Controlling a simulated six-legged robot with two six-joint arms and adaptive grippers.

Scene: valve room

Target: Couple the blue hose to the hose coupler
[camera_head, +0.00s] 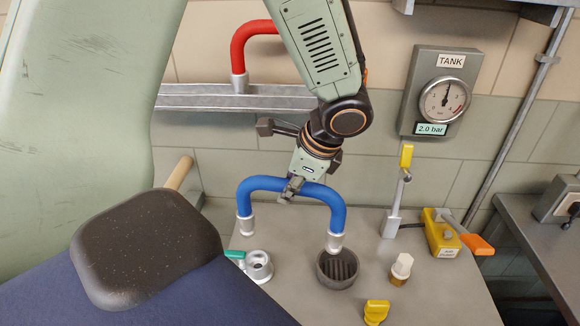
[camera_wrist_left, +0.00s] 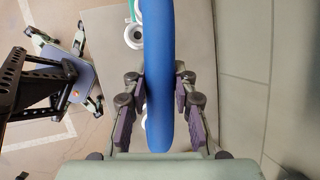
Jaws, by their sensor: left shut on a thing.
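The blue hose (camera_head: 331,202) is an upside-down U with a metal end fitting on each leg. My left gripper (camera_head: 291,189) is shut on the middle of its arch; in the left wrist view the hose (camera_wrist_left: 158,70) runs between the finger pads (camera_wrist_left: 155,112). The hose coupler (camera_head: 258,266), a metal ring fitting with a green lever, sits on the grey bench below the hose's left end. The right end shows just above a dark round ribbed cup (camera_head: 338,268); I cannot tell whether they touch. The coupler also shows in the left wrist view (camera_wrist_left: 134,36). My right gripper is out of view.
A red hose (camera_head: 250,45) stands on a metal rail (camera_head: 215,97) at the wall. A tank gauge (camera_head: 440,95) hangs at right. The bench (camera_head: 300,295) bears a yellow-handled lever (camera_head: 398,190), a white-topped fitting (camera_head: 401,267), a yellow knob (camera_head: 376,312) and a yellow-orange device (camera_head: 441,232).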

